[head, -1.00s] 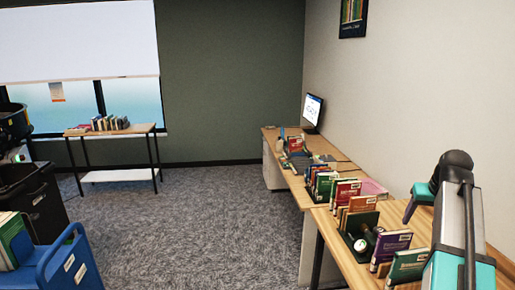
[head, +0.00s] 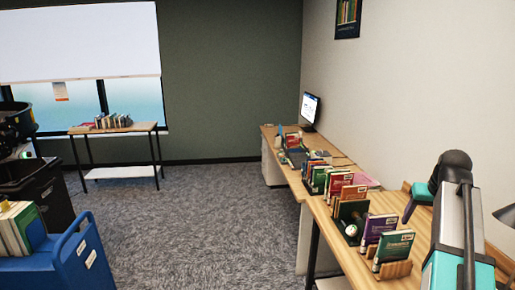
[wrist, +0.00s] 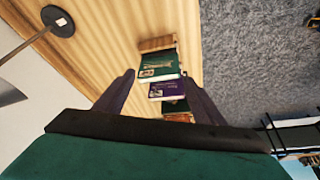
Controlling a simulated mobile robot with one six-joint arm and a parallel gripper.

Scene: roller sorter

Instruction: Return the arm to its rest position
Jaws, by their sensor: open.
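My gripper (wrist: 158,95) shows in the wrist view with its two dark fingers spread apart and nothing between them that it holds. It hangs above the wooden desk (wrist: 90,40). Beyond the fingertips, a green book (wrist: 156,66) and a purple book (wrist: 167,90) stand in a row with wooden supports, apart from the fingers. In the head view, my grey and teal arm is at the right edge, over the desk.
The green book (head: 394,248) and purple book (head: 375,230) stand near the desk's front edge. More books, a laptop and a monitor (head: 310,107) line the desk. A blue cart (head: 70,262) is at left. Grey carpet (head: 190,215) between is clear. A lamp base (wrist: 57,20) is on the desk.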

